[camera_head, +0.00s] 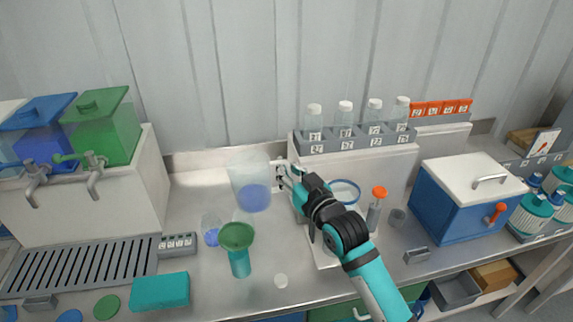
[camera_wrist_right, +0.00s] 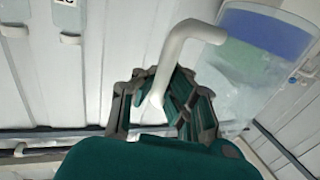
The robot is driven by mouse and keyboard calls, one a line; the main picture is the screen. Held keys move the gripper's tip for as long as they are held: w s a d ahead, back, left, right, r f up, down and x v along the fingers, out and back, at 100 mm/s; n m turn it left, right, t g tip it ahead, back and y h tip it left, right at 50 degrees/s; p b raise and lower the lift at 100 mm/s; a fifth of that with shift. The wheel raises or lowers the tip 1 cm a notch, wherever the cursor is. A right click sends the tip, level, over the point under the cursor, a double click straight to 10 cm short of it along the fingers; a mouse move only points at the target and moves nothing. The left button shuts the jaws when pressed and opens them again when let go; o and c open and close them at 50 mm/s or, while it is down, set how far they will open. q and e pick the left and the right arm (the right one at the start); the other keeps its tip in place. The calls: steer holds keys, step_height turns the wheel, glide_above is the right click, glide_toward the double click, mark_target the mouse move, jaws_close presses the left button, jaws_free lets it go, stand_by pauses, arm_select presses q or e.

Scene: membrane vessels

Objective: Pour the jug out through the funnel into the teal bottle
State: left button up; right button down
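The jug (camera_head: 250,180) is clear, with blue liquid in its lower part, and stands roughly upright behind the funnel. I cannot tell whether its base touches the bench. My right gripper (camera_head: 283,175) is at the jug's right side, shut on its white handle; in the right wrist view the handle (camera_wrist_right: 182,50) runs between the fingers (camera_wrist_right: 160,88), beside the jug body (camera_wrist_right: 255,60). The green funnel (camera_head: 237,236) sits in the top of the teal bottle (camera_head: 239,264), which stands upright in front of the jug. My left gripper is not in view.
A small clear vessel with blue contents (camera_head: 211,232) stands left of the funnel. A teal block (camera_head: 160,291) lies at the front left. A rack of capped bottles (camera_head: 355,139) is behind my right arm. A blue box (camera_head: 462,203) stands right.

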steer(key=shift+d+f+n+b, duration=0.15)
steer(key=shift+f+n+b, duration=0.3)
steer(key=shift+f, duration=0.3)
step_height(320, 180, down, 2)
steer(key=shift+d+f+n+g+h+b, duration=0.1)
steer(key=shift+f+n+g+h+b, duration=0.1)
steer(key=shift+n+b, duration=0.25)
steer(key=shift+f+n+g+h+b, duration=0.1)
steer(key=shift+n+g+h+b, duration=0.1)
steer(key=shift+n, duration=0.4)
steer(key=shift+f+n, duration=0.3)
steer(key=shift+n, duration=0.6)
steer(key=shift+s+a+f+n+h, duration=0.15)
steer(key=shift+a+n+h, duration=0.25)
steer(key=shift+n, duration=0.4)
steer(key=n, duration=0.1)
steer(key=a+n+h, duration=0.1)
steer(key=a+f+n+b, duration=0.1)
steer(key=shift+s+h, duration=0.25)
steer(key=shift+h, duration=0.05)
steer(key=shift+d, duration=0.1)
